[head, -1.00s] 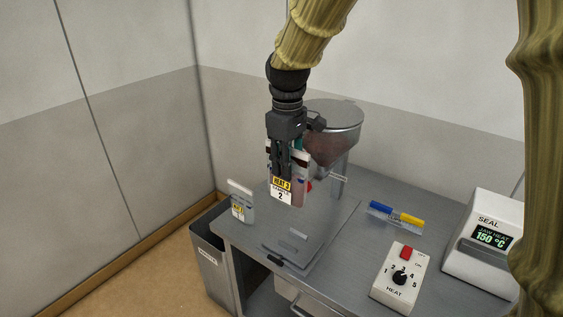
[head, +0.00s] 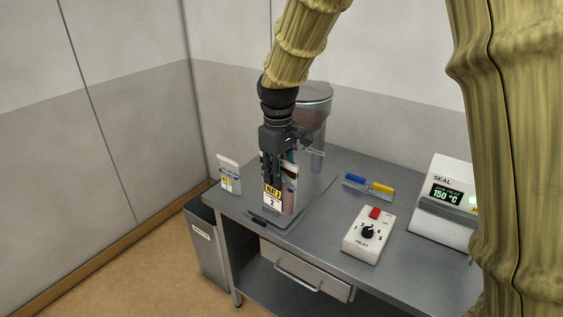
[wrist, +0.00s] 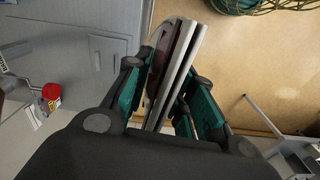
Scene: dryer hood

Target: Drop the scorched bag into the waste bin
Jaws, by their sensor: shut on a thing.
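My gripper (head: 273,178) is shut on a pouch-like bag (head: 289,198) with a yellow "HEAT 3" label and a large 2. The bag hangs upright over the table's left part; whether its bottom touches the plate below, I cannot tell. A dark brown band shows near its top. In the wrist view the bag (wrist: 178,65) stands edge-on between green finger pads, with a dark reddish-brown patch on one face. The waste bin (head: 205,245) is grey, with a white label, on the floor left of the table. Its inside is hidden.
A clear hopper (head: 314,110) stands behind my gripper. A heat dial box (head: 369,235), a blue-and-yellow piece (head: 368,186) and a seal unit (head: 445,205) occupy the right side.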

